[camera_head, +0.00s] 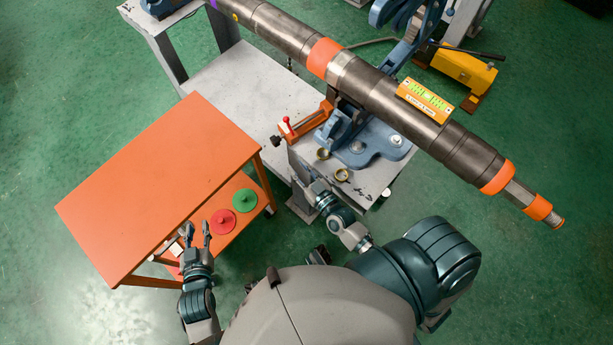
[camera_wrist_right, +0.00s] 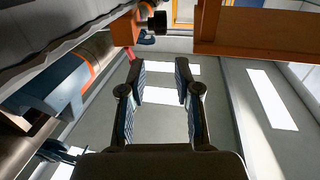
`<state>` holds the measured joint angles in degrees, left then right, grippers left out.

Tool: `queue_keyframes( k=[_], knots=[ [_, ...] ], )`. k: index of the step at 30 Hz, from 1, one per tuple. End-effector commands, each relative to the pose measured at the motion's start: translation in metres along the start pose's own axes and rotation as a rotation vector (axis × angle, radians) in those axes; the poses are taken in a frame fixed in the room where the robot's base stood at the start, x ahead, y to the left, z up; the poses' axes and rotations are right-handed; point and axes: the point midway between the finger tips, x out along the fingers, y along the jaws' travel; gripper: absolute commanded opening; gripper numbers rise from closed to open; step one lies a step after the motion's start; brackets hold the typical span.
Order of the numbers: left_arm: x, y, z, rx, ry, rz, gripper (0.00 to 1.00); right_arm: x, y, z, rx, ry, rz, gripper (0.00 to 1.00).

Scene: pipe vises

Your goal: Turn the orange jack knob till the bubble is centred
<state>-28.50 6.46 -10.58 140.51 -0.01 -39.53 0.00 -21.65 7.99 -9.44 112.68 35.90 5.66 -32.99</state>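An orange jack (camera_head: 310,122) sits on the grey bench beside the blue vise, with a small dark knob (camera_head: 277,141) at its near left end and a red-tipped lever (camera_head: 286,120) above. In the right wrist view the black knob (camera_wrist_right: 157,22) shows beyond the fingertips. A yellow level (camera_head: 425,100) with a green vial lies on the pipe (camera_head: 375,88); its bubble is too small to read. My right gripper (camera_wrist_right: 160,68) is open and empty, below the knob and apart from it; its fingers are mostly hidden in the head view. My left gripper (camera_head: 196,229) is open and empty beside the orange table.
The orange table (camera_head: 150,185) stands left, with red (camera_head: 222,221) and green (camera_head: 244,200) discs on its lower shelf. The blue vise (camera_head: 365,140) and brass rings (camera_head: 342,174) are on the bench (camera_head: 245,90). A yellow box (camera_head: 463,68) is at the back right.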

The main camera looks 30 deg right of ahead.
Motion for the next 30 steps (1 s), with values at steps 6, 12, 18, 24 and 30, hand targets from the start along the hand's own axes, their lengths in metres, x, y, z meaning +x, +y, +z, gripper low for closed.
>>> queue_keyframes(
  k=[6, 12, 18, 24, 30],
  knots=[
    [-0.001, 0.000, -0.002, 0.000, 0.001, 0.000, 0.33, -0.030, 0.000, 0.000, 0.001, -0.002, -0.001, 0.32],
    [-0.001, 0.000, -0.003, 0.000, 0.001, 0.000, 0.33, -0.038, 0.000, 0.000, 0.001, 0.000, -0.001, 0.32],
    [-0.001, 0.000, -0.003, 0.000, 0.001, 0.000, 0.33, -0.038, 0.000, 0.000, 0.001, 0.000, -0.001, 0.32],
    [-0.001, 0.000, -0.003, 0.000, 0.001, 0.000, 0.33, -0.038, 0.000, 0.000, 0.001, 0.000, 0.000, 0.32],
    [0.001, 0.000, 0.002, 0.001, -0.011, -0.001, 0.33, -0.038, -0.001, 0.004, 0.001, -0.015, -0.006, 0.32]
  ],
)
